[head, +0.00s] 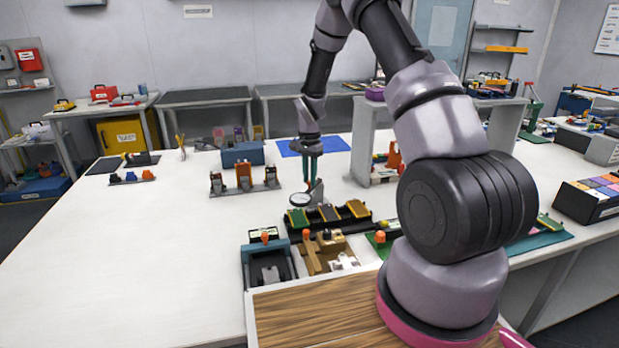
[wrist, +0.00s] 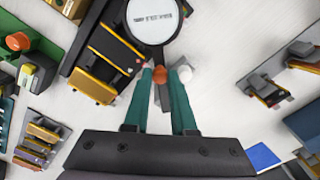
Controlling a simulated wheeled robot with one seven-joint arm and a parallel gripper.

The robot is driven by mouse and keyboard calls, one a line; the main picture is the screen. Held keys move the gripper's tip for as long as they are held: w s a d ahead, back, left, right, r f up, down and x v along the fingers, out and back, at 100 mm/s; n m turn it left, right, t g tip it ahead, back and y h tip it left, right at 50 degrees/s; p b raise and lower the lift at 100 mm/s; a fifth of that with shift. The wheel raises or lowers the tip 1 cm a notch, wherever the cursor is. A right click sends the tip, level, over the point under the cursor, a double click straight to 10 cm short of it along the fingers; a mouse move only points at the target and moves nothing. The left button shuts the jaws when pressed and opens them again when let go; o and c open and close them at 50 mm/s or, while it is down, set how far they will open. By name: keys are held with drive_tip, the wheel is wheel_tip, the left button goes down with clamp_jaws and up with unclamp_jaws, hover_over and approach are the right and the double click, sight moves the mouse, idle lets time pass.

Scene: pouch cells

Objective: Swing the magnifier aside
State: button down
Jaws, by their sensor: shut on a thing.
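The magnifier (head: 301,199) is a round lens with a dark rim near the middle of the white table, beside the black rack of pouch cells. In the wrist view the magnifier lens (wrist: 152,20) shows enlarged print through it, and an orange-brown knob (wrist: 160,75) sits at the near side of its rim. My gripper (head: 312,182) reaches down from above with green fingers. In the wrist view my gripper (wrist: 167,78) is shut on the magnifier at this knob. The magnifier's base is mostly hidden.
The black rack (head: 325,217) with green and yellow cells stands just in front of the magnifier. A stand with orange and dark clamps (head: 244,178) is to the left. A grey frame (head: 362,150) stands to the right.

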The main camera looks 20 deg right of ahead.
drive_tip(key=d+n, duration=0.8)
drive_tip(key=n, duration=0.5)
drive_tip(key=w+d+n, duration=0.4)
drive_tip(key=w+n, duration=0.1)
drive_tip(key=n, duration=0.8)
drive_tip(key=shift+w+d, duration=0.2)
drive_tip(key=shift+w, duration=0.2)
idle(0.5)
drive_tip(key=c, duration=0.7)
unclamp_jaws()
drive_tip(key=shift+c, duration=0.2)
